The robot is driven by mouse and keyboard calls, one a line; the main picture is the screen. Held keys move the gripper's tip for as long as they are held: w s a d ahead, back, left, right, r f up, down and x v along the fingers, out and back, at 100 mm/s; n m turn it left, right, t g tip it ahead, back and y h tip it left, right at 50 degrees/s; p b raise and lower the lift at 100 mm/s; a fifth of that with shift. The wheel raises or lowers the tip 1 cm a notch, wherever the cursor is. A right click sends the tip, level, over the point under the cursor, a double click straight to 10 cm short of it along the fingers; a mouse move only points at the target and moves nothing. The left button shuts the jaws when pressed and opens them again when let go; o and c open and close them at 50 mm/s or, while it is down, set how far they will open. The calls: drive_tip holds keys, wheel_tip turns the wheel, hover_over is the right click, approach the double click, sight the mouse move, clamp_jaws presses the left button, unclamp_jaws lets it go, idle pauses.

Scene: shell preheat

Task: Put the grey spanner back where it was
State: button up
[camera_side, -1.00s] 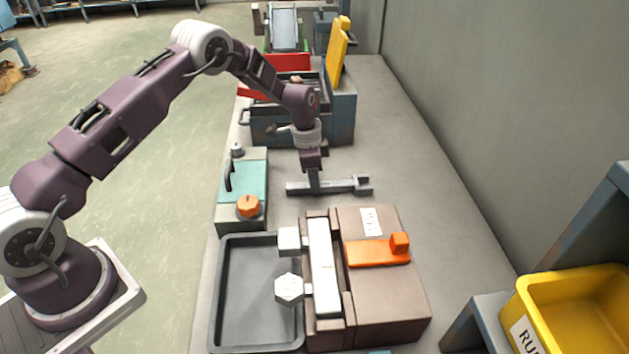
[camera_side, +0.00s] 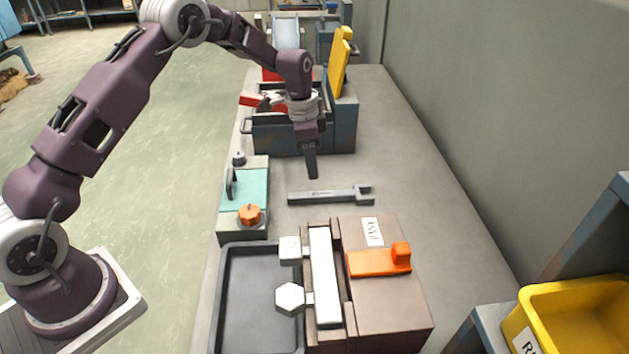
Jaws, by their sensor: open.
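The grey spanner (camera_side: 330,195) lies flat on the grey bench, with its open jaw end at the right. It lies between the blue toolbox behind and the brown machine block in front. My gripper (camera_side: 311,174) points down just above and behind the spanner's middle, apart from it. It is open and holds nothing; the gap between the fingers is hard to see from this side.
A blue toolbox (camera_side: 290,137) with a yellow lid stands behind. A teal box (camera_side: 246,190) with an orange knob (camera_side: 250,215) is at left. In front are a grey tray (camera_side: 232,300) and a brown block (camera_side: 385,310) with an orange lever (camera_side: 378,262). A yellow bin (camera_side: 575,312) is at right.

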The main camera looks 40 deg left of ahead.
drive_tip(key=s+d+r+n+t, duration=0.1)
drive_tip(key=s+d+r+n, duration=0.1)
drive_tip(key=s+r, duration=0.75)
drive_tip(key=s+d+r+n+t, duration=0.1)
drive_tip(key=s+r+n, duration=0.1)
drive_tip(key=s+r, duration=0.8)
drive_tip(key=s+r+n+t, duration=0.1)
drive_tip(key=s+n, duration=0.1)
drive_tip(key=s, duration=0.7)
drive_tip(key=s+d+r+n+t+y, duration=0.1)
drive_tip(key=s+r+n, duration=0.1)
drive_tip(key=s, duration=0.7)
drive_tip(key=shift+n+t, duration=0.3)
drive_tip(key=shift+n, duration=0.2)
drive_tip(key=shift+s+d, duration=0.1)
